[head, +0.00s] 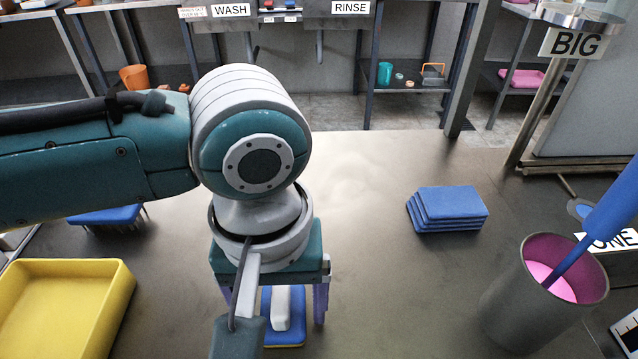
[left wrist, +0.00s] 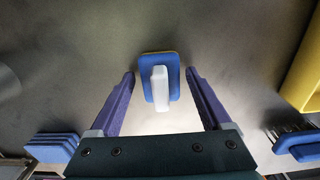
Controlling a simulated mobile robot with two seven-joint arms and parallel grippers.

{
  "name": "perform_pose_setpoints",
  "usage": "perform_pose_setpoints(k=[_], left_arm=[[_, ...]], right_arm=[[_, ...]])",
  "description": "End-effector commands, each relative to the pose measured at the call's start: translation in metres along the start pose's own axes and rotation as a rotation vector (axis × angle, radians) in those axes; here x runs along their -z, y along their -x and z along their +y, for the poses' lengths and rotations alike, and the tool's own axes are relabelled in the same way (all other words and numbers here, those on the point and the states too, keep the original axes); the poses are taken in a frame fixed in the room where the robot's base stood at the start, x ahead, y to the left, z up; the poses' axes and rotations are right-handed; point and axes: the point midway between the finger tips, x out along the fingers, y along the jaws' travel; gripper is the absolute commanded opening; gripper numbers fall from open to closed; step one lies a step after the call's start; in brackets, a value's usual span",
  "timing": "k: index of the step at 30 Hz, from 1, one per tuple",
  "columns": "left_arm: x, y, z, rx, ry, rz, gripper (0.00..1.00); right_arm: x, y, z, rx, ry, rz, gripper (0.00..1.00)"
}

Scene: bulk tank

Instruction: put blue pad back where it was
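A blue pad (head: 285,330) with a white grip block on top lies on the metal table below my left gripper (head: 276,308). In the left wrist view the blue pad (left wrist: 160,92) sits between the fingertips of my left gripper (left wrist: 159,74), with a gap on each side. That gripper is open and empty, and the arm hides part of the pad in the head view. A stack of several plain blue pads (head: 447,209) stands to the right; the stack also shows in the left wrist view (left wrist: 52,147). My right gripper is in neither view.
A yellow tub (head: 62,310) stands at front left, with a blue brush (head: 105,216) behind it. At right a metal cup (head: 535,310) holds pink liquid and a blue-handled tool (head: 608,212). A BIG sign (head: 575,43) stands at the back right. The table between pads and cup is clear.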

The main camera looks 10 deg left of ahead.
Motion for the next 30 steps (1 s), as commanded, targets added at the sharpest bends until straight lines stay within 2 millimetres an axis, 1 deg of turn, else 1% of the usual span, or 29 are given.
perform_pose_setpoints(k=[1, 2, 8, 11, 14, 17, 21, 24, 27, 30], left_arm=[[0.000, 0.000, 0.000, 0.000, 0.000, 0.000, 0.88], [0.000, 0.000, 0.000, 0.000, 0.000, 0.000, 0.91], [0.000, 0.000, 0.000, 0.000, 0.000, 0.000, 0.91], [0.001, 0.004, 0.000, 0.001, -0.001, 0.002, 0.91], [0.001, 0.017, 0.001, -0.002, 0.000, 0.001, 0.91], [0.000, 0.039, 0.001, -0.002, -0.001, 0.002, 0.91], [0.001, 0.072, 0.000, -0.003, -0.001, 0.003, 0.91], [0.001, 0.093, 0.001, -0.003, 0.000, 0.002, 0.91], [0.001, 0.108, 0.001, -0.002, 0.000, 0.000, 0.91], [0.001, 0.118, 0.001, -0.002, 0.000, 0.001, 0.91]], right_arm=[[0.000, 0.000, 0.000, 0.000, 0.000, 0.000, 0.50], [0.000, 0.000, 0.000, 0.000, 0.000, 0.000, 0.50], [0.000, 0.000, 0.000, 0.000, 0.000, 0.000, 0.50], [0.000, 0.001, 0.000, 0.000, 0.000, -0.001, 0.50], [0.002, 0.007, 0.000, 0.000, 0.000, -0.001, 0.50], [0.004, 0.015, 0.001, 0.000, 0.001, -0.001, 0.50], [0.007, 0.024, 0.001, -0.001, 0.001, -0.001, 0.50], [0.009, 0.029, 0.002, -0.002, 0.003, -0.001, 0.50], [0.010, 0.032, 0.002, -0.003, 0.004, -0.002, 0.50], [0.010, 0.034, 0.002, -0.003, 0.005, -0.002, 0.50]])
